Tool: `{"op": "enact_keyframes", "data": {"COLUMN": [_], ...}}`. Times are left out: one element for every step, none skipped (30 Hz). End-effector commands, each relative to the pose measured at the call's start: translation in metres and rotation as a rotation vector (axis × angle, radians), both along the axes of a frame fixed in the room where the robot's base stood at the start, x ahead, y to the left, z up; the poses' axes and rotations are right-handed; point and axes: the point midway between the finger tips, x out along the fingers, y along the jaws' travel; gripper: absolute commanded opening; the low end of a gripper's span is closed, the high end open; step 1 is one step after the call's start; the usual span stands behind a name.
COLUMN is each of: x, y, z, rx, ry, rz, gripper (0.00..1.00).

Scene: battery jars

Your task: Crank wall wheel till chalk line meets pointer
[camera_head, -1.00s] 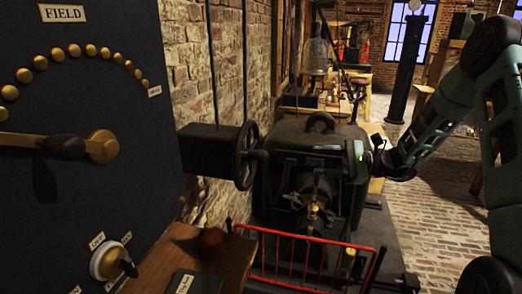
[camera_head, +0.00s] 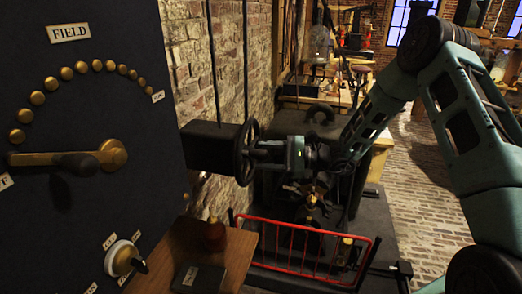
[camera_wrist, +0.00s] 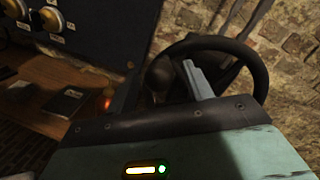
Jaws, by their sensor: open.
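The dark wall wheel (camera_head: 240,153) stands edge-on in the head view, mounted on a black box (camera_head: 208,147) at the brick wall. In the wrist view its black rim (camera_wrist: 258,62) arches across the top right, with the hub partly hidden behind a finger. My gripper (camera_head: 259,148) is open and points left at the wheel's face, close to its hub side. A grey finger stands up in front of the wheel in the wrist view. I cannot tell whether it touches the wheel. I cannot make out a chalk line or a pointer.
A dark FIELD panel (camera_head: 75,220) with brass studs and a lever fills the left. A wooden shelf (camera_head: 178,245) with a dark book is below the wheel. A red railing (camera_head: 305,228) stands in front of dark machinery. Brick floor at right is open.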

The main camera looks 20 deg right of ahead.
Motion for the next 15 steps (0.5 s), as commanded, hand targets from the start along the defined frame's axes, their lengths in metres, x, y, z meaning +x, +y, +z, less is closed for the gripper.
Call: {"op": "enact_keyframes", "data": {"x": [0.0022,0.0033,0.0044,0.0051,0.0055,0.0061,0.0064,0.0066,0.0067,0.0068,0.0067,0.0067,0.0068,0.0067,0.0067], "y": [0.0058,0.008,0.0102,0.0115,0.0128,0.0139,0.0145,0.0148,0.015,0.0149,0.0148,0.0148,0.0147,0.0146,0.0145], "z": [0.0019,0.0016,0.0013,0.001,0.0007,0.0003,0.0001,-0.0001,-0.0003,-0.0004,-0.0004,-0.0004,-0.0003,-0.0003,-0.0003], "rx": [0.001,0.0,0.001,0.001,0.001,0.0,0.0,0.0,0.0,0.0,0.0,0.0,0.0,0.0,0.0], "ry": [0.001,0.0,0.0,0.0,0.0,0.0,0.0,0.0,0.0,0.0,0.0,0.0,0.0,0.0,0.0], "rz": [0.001,0.001,0.001,0.001,0.001,0.0,0.0,0.0,0.0,0.0,0.0,0.0,0.0,0.0,0.0], "gripper": [0.51,0.51,0.51,0.51,0.51,0.51,0.51,0.51,0.51,0.51,0.51,0.51,0.51,0.51,0.46]}}
